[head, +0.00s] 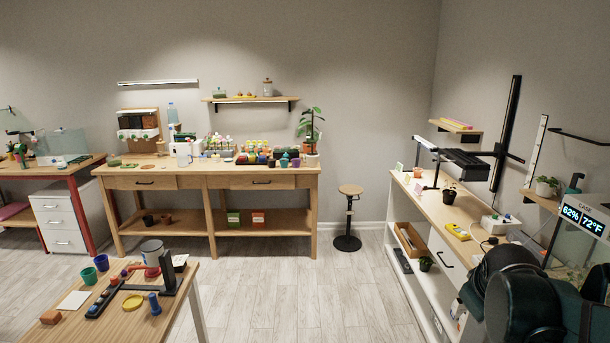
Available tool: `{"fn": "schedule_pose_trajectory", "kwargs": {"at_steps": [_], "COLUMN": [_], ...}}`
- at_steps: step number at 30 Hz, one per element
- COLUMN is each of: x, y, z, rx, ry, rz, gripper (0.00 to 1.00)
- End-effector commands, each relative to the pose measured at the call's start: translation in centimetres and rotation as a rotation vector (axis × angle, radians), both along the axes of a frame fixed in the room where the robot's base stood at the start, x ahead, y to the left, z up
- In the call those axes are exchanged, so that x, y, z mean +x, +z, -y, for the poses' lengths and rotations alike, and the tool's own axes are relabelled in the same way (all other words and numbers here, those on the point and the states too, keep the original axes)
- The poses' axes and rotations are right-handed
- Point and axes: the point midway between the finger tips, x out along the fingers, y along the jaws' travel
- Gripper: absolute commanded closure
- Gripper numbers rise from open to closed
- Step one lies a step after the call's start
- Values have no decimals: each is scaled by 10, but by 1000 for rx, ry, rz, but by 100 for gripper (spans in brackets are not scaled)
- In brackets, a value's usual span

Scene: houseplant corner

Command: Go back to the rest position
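My gripper does not show in the head view. Dark rounded parts, which look like links of my arm, fill the bottom right corner, close to the camera and in front of the right-hand bench. They hide part of that bench's near end. The fingers, and anything they might hold, cannot be seen.
A wooden workbench (208,178) with pots and bottles stands at the back wall. A small table (75,327) with cups and tools is at front left. The middle floor (300,290) is clear.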

Motion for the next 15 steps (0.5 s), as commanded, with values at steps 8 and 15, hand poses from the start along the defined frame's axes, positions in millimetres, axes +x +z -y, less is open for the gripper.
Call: {"fn": "schedule_pose_trajectory", "kwargs": {"at_steps": [8,15], "x": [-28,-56], "y": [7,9], "z": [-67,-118], "rx": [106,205], "ry": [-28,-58], "rz": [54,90], "gripper": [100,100]}}
